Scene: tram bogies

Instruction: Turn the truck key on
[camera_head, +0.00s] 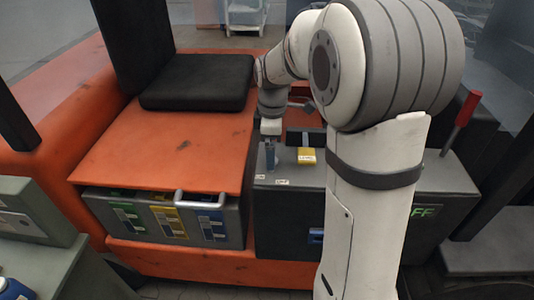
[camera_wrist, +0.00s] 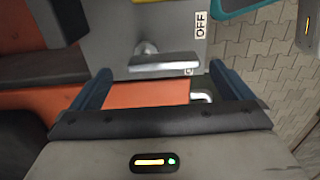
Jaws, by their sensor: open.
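In the wrist view, the likely truck key is a grey bar (camera_wrist: 165,63) on a short round stem, set on a grey panel. An OFF label (camera_wrist: 201,25) is to its upper right, and a second label beside the bar is mostly hidden. My gripper (camera_wrist: 160,75) is open, its two blue fingers wide apart. The bar lies between the fingertips in the picture; I cannot tell how far below. In the head view, my gripper (camera_head: 270,155) points down over the grey console (camera_head: 290,207) of the orange truck. I cannot make out the key there.
A yellow-labelled item (camera_head: 306,156) and a black block stand just right of my gripper. A red-handled lever (camera_head: 463,112) rises further right. The black seat (camera_head: 197,82) and an orange cover (camera_head: 160,145) lie left. A silver handle (camera_head: 200,200) projects from the drawer front.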

